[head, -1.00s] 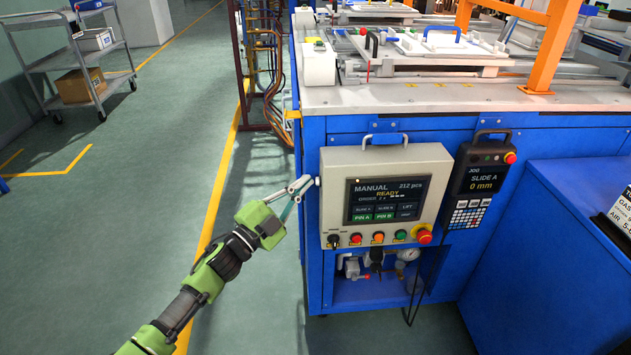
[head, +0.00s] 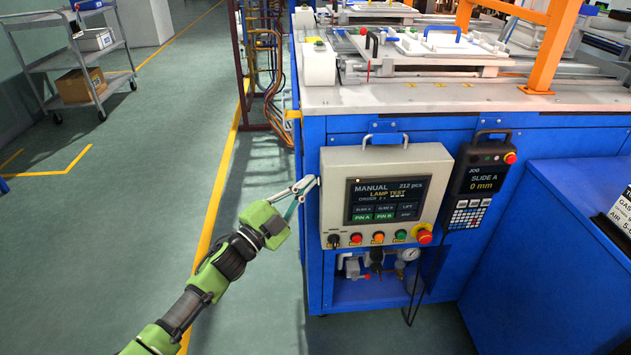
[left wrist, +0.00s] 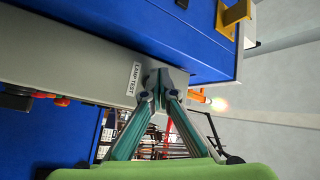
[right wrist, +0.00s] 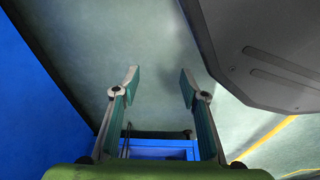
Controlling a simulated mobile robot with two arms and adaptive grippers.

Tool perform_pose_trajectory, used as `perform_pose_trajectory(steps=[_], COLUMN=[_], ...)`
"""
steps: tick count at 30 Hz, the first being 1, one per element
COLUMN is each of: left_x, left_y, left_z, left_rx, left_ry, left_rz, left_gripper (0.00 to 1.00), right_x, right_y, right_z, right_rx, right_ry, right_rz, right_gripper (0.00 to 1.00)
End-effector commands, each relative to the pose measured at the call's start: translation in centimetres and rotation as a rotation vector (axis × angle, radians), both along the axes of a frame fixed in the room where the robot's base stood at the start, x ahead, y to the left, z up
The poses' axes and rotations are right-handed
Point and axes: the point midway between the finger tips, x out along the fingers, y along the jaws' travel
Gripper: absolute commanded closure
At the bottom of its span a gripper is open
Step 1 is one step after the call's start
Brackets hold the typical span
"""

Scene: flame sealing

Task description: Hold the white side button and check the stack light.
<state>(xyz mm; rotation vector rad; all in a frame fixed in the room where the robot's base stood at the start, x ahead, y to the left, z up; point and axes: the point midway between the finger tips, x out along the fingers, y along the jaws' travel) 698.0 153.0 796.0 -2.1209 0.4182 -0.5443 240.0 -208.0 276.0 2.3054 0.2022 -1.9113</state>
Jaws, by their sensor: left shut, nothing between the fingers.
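My left gripper (head: 314,183) is shut, with nothing between its fingers. Its tips are at the left side wall of the beige control panel (head: 330,215). In the left wrist view the closed fingertips (left wrist: 164,78) meet that side right beside a "LAMP TEST" label (left wrist: 134,83). The white side button is hidden behind the tips. The panel screen (head: 386,201) reads "MANUAL" and "LAMP TEST". No stack light can be made out in the head view. My right gripper (right wrist: 160,79) is open and empty above the floor, away from the panel.
A jog pendant (head: 482,178) hangs right of the panel on the blue machine (head: 530,150). A red emergency stop (head: 424,237) sits at the panel's lower right. A grey cart (head: 40,65) stands far left.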

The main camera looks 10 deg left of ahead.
Motion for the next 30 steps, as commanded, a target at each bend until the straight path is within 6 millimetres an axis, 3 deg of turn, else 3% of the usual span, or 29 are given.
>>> perform_pose_trajectory(steps=[14,30], left_x=[-0.04,-0.05], left_y=[-0.07,-0.07], left_z=[0.05,0.04], left_rx=[0.000,0.000], left_ry=[-0.001,-0.002], left_rz=[-0.002,-0.002], left_gripper=[1.00,1.00], right_x=[-1.07,-0.81], right_y=[0.00,0.01], right_z=[-0.26,-0.21], right_rx=[0.000,0.000], right_ry=[0.014,0.011], right_rz=[-0.001,-0.001], right_gripper=[0.60,0.60])
